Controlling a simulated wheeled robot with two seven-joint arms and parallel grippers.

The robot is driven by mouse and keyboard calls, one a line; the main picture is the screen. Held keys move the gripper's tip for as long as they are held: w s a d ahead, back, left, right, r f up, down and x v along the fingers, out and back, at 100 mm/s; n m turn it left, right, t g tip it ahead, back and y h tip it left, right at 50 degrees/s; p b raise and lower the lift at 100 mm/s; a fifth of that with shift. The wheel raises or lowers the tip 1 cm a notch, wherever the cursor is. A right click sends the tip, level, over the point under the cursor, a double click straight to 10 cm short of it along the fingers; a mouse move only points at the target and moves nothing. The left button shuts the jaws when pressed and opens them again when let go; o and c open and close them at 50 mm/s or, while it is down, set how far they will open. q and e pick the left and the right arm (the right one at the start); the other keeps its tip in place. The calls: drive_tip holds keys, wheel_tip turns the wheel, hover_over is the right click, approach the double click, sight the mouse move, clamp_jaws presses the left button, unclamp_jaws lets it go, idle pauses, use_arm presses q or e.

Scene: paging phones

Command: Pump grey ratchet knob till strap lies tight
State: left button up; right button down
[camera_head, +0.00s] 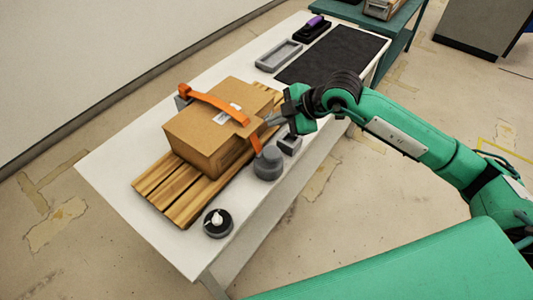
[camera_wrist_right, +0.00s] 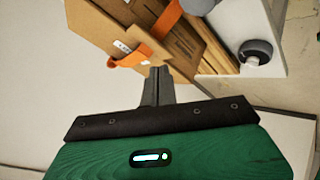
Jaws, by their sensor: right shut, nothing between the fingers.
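A cardboard box (camera_head: 212,135) sits on a wooden slatted pallet (camera_head: 160,188). An orange strap (camera_head: 212,101) runs over the box and down its near side; its upper stretch looks bowed rather than flat. The grey round knob (camera_head: 267,163) stands on the table's near side, by the strap's lower end. My right gripper (camera_head: 270,120) is shut and empty beside the box's right side, up and right of the knob and apart from it. In the right wrist view, its closed fingers (camera_wrist_right: 158,72) point towards the box (camera_wrist_right: 112,30) and strap (camera_wrist_right: 127,58). My left gripper is not in view.
A small grey block (camera_head: 289,144) stands right of the knob. A black disc with a white knob (camera_head: 217,222) is at the near edge. A grey tray (camera_head: 278,55), dark mat (camera_head: 333,55) and purple-handled item (camera_head: 314,22) lie at the back. The white table's left side is clear.

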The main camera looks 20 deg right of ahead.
sight(276, 152)
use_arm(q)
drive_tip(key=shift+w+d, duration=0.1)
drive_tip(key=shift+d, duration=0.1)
use_arm(e)
drive_tip(key=shift+f, duration=0.1)
